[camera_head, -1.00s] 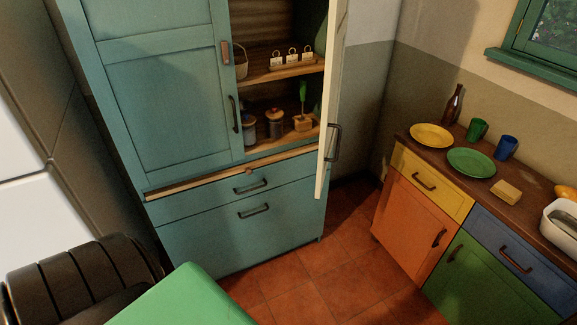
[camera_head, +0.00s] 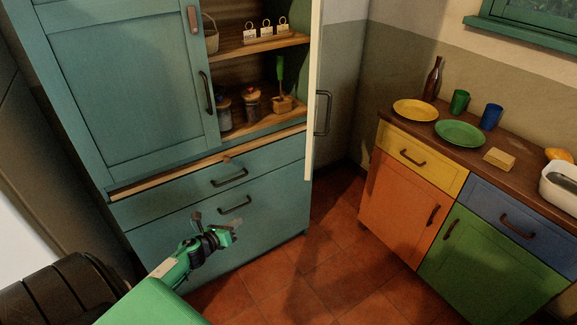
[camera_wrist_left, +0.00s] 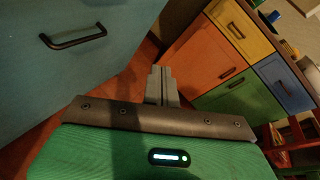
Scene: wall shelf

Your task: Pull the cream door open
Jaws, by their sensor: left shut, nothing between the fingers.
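The cream door (camera_head: 314,95) stands swung out from the teal cupboard (camera_head: 120,90), seen nearly edge-on in the head view. Its dark handle (camera_head: 322,113) is on the side facing right. My left gripper (camera_head: 232,228) is low in front of the cupboard's lower drawers, apart from the door. In the left wrist view its fingers (camera_wrist_left: 160,85) are together with nothing between them, over the floor. The cream door is not seen in the wrist view. My right gripper is not in view.
A counter (camera_head: 400,120) with plates, cups and a bottle stands at the right. Red tiled floor (camera_head: 310,250) is clear between. A drawer handle (camera_wrist_left: 72,38) shows in the wrist view.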

